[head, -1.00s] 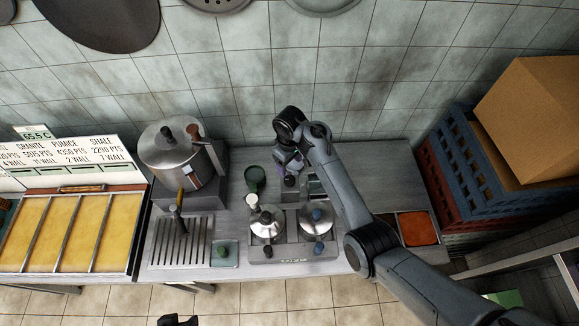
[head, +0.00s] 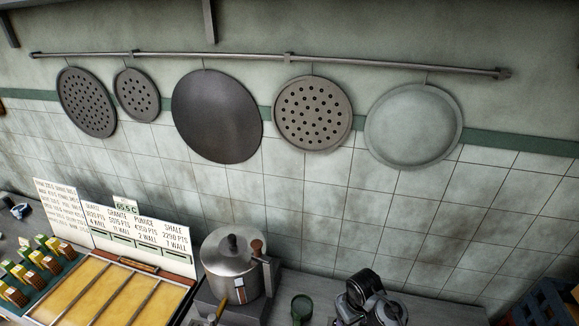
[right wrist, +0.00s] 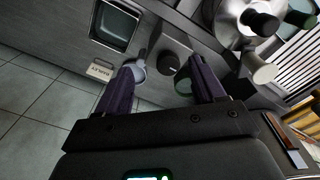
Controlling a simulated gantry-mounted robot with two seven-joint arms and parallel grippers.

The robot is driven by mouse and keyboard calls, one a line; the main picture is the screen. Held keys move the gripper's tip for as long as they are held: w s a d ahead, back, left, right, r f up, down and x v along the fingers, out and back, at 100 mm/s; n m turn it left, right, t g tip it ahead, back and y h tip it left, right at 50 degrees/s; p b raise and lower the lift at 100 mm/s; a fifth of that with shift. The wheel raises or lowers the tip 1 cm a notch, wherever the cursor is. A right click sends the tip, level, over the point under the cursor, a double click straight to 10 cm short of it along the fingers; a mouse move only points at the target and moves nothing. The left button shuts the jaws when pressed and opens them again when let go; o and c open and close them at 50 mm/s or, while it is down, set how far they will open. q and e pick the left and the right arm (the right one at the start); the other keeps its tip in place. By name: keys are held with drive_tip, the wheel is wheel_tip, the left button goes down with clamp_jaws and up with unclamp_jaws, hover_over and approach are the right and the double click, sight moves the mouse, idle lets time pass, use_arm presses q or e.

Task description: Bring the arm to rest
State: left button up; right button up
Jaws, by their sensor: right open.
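Part of my right arm shows as dark and grey joints at the bottom of the head view, right of the green cup (head: 302,307); its jaws cannot be made out there. In the right wrist view my right gripper (right wrist: 161,70) has its two purple-grey fingers spread apart with nothing held between them. Beyond the fingers is a block with a dark round knob (right wrist: 175,68), and a small green round thing (right wrist: 183,85) shows behind the right finger. My left gripper is in neither current view.
A steel pot (head: 232,262) stands left of my arm. Left of it are a yellow-panelled tray (head: 88,290) and price boards (head: 140,235). Pans hang from a wall rail (head: 250,55). The wrist view shows a steel lidded vessel (right wrist: 238,18) and a small label (right wrist: 100,71).

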drive_tip(key=s+d+r+m+t+p, duration=0.1)
drive_tip(key=s+d+m+t+p, duration=0.15)
drive_tip(key=s, duration=1.95)
drive_tip(key=s+r, duration=0.6)
drive_tip(key=s, duration=0.2)
drive_tip(key=shift+s+r, duration=0.2)
drive_tip(key=shift+r, duration=0.05)
